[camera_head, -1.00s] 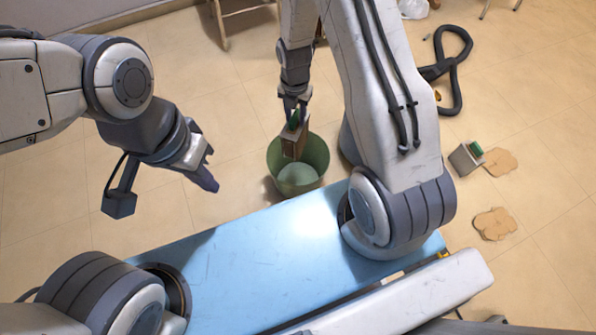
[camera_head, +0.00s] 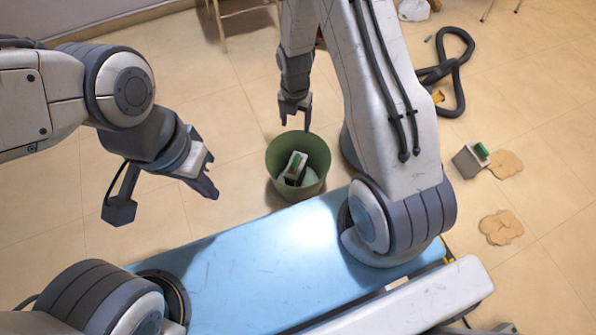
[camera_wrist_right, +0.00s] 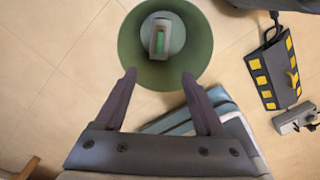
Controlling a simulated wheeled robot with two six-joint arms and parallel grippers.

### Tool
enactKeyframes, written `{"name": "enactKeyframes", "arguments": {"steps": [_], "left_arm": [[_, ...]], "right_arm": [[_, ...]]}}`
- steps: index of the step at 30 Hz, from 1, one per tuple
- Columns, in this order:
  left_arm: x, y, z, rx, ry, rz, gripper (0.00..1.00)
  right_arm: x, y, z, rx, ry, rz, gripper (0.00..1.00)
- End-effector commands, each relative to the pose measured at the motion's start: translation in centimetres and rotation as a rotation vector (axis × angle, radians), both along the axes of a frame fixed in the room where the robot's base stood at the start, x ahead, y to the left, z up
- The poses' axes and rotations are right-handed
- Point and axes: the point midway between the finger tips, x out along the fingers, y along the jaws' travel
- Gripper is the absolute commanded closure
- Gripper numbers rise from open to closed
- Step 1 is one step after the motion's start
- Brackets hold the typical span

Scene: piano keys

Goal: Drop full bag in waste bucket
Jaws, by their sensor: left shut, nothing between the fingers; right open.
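The green waste bucket (camera_head: 277,157) stands on the floor beyond the blue surface. A small box-like bag with a green top (camera_head: 296,166) lies inside it; in the right wrist view the bag (camera_wrist_right: 160,40) rests near the middle of the bucket (camera_wrist_right: 190,65). My right gripper (camera_head: 296,118) is open and empty above the bucket's far rim, and its spread fingers also show in the right wrist view (camera_wrist_right: 160,88). My left gripper (camera_head: 212,175) is shut and empty, left of the bucket. A similar bag with a green top (camera_head: 471,157) sits on the floor at right.
Two tan, flat patches (camera_head: 505,164) (camera_head: 500,228) lie on the floor at right. A black hose (camera_head: 452,70) is coiled at the upper right. My blue top (camera_head: 270,260) fills the front. Wooden legs (camera_head: 220,25) stand at the back. Floor left of the bucket is clear.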

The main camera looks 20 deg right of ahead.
Motion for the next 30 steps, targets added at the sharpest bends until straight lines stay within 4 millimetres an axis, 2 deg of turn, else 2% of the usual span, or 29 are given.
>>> {"name": "enactKeyframes", "arguments": {"steps": [5, 12, 18, 22, 30], "left_arm": [[0.0, 0.0, 1.0, 0.0, 0.0, 0.0, 1.0], [0.0, 0.0, 3.3, 0.0, 0.0, 0.0, 1.0], [0.0, 0.0, 4.4, 0.0, 0.0, 0.0, 1.0], [0.0, 0.0, 4.6, 0.0, 0.0, 0.0, 1.0], [0.0, 0.0, 4.6, 0.0, 0.0, 0.0, 1.0]], "right_arm": [[0.1, 0.0, 1.9, 0.0, -0.003, 0.0, 0.28], [0.1, 0.0, 6.8, 0.0, -0.004, 0.0, 0.28], [0.0, 0.0, 9.7, 0.0, -0.001, 0.0, 0.28], [0.0, 0.0, 10.4, -0.001, -0.001, 0.0, 0.28], [0.0, 0.0, 10.4, 0.0, 0.0, 0.0, 0.28]]}}
